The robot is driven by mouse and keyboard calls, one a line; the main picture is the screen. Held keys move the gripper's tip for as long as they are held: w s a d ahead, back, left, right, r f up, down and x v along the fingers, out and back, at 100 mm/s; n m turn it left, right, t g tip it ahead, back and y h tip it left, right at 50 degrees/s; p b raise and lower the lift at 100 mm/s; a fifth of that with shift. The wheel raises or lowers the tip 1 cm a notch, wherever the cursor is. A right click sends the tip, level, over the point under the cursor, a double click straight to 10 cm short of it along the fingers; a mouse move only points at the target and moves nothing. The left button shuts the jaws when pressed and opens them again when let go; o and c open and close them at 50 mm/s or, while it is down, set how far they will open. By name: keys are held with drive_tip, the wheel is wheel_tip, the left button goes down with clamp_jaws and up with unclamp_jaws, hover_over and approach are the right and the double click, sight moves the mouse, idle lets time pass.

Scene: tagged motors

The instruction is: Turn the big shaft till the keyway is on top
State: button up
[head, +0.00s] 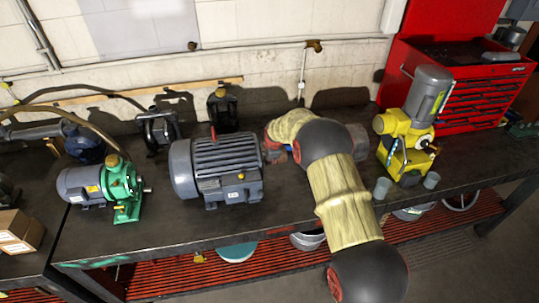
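The big grey finned motor (215,170) stands on the dark bench, left of my arm, its shaft end facing right. The shaft is mostly hidden by my arm, and I cannot make out the keyway. My arm reaches over the bench from the front, bends at the back and comes down to the right of the motor. Dark parts that look like my gripper (274,153) show at the motor's shaft end. The fingertips are too small and too covered to tell whether they are open, shut or touching the shaft.
A smaller motor with a green gearbox (123,190) stands left. A yellow machine with a grey motor (412,120) stands right, with small grey cups (382,188) before it. A red tool chest (485,95) is behind. The bench front (285,215) is clear.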

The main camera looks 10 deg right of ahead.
idle(0.4)
drive_tip(key=o, duration=1.1)
drive_tip(key=shift+o, duration=0.3)
drive_tip(key=v, duration=1.2)
drive_tip(key=shift+w, duration=0.2)
